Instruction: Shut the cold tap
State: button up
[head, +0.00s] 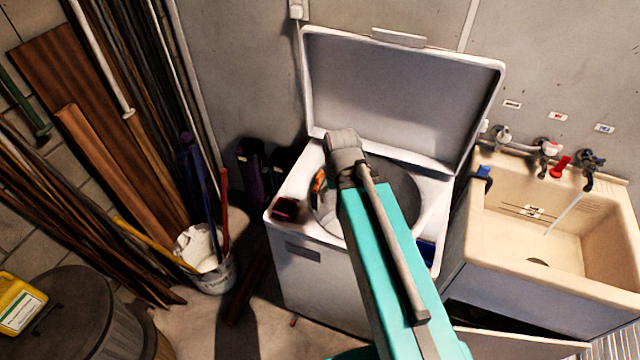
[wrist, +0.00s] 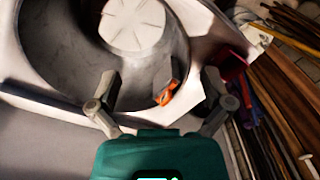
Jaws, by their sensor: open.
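The cold tap (head: 592,162) is the dark tap at the right of the sink's back edge, under a label with a blue mark (head: 604,128). A thin pale stream of water (head: 564,214) falls below it into the beige sink (head: 480,232). My gripper (wrist: 160,82) is open in the wrist view, its two fingers spread apart above the washing machine tub. It is well to the left of the tap and touches nothing that I can make out. In the head view my arm hides most of it. The tap is not in the wrist view.
The open-lidded washing machine (head: 318,280) stands left of the sink. Its raised lid (head: 405,95) rises beside the taps. A hot-marked tap (head: 548,147) and a red lever (head: 560,167) are near the cold tap. An orange item (wrist: 166,93) lies at the tub.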

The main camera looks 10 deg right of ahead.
aim_at(599, 163)
jog(key=z, duration=0.35)
jog(key=k, duration=0.95)
jog(key=z, duration=0.6)
jog(key=k, duration=0.4)
jog(key=z, duration=0.65)
jog(key=i, duration=1.15)
jog(key=z, duration=0.05)
